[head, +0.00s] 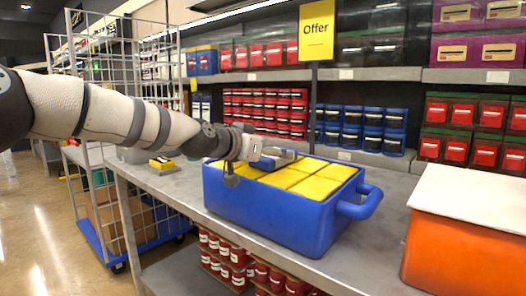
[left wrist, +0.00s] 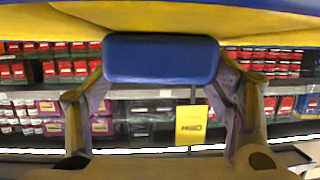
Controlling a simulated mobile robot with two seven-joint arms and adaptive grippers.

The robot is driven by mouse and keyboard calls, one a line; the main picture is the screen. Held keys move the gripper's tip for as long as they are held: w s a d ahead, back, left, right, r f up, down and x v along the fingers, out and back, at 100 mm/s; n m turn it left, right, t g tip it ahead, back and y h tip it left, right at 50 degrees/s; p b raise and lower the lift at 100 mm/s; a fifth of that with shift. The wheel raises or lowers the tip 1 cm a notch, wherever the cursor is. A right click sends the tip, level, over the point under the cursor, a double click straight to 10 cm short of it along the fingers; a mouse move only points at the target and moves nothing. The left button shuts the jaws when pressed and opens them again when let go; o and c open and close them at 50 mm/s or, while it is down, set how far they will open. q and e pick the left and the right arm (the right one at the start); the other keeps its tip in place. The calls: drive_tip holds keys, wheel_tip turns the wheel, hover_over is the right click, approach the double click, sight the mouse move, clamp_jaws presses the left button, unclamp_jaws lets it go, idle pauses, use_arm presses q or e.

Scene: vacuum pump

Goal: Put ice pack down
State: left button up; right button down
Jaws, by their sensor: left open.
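My left gripper (head: 262,158) is low over the far left part of a blue cooler (head: 272,215), close to the yellow packs (head: 322,178) inside it. In the left wrist view its two fingers (left wrist: 162,82) stand apart, so it is open. A blue rounded block (left wrist: 160,58) shows between the fingertips, with yellow surfaces (left wrist: 275,28) beside it. I cannot tell for sure whether this block is the ice pack, or whether it touches the fingers or the packs. My right gripper is not in view.
The cooler stands on a grey table (head: 190,187). A small yellow-and-dark item (head: 162,163) lies left of it. An orange box with a white lid (head: 470,200) stands at right. An Offer sign (head: 316,30) rises behind the cooler, before stocked shelves. A wire cart (head: 125,235) is at left.

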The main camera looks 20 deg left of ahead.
use_arm(q)
drive_tip(key=p+v, duration=0.2)
drive_tip(key=v, duration=1)
drive_tip(key=shift+p, duration=0.35)
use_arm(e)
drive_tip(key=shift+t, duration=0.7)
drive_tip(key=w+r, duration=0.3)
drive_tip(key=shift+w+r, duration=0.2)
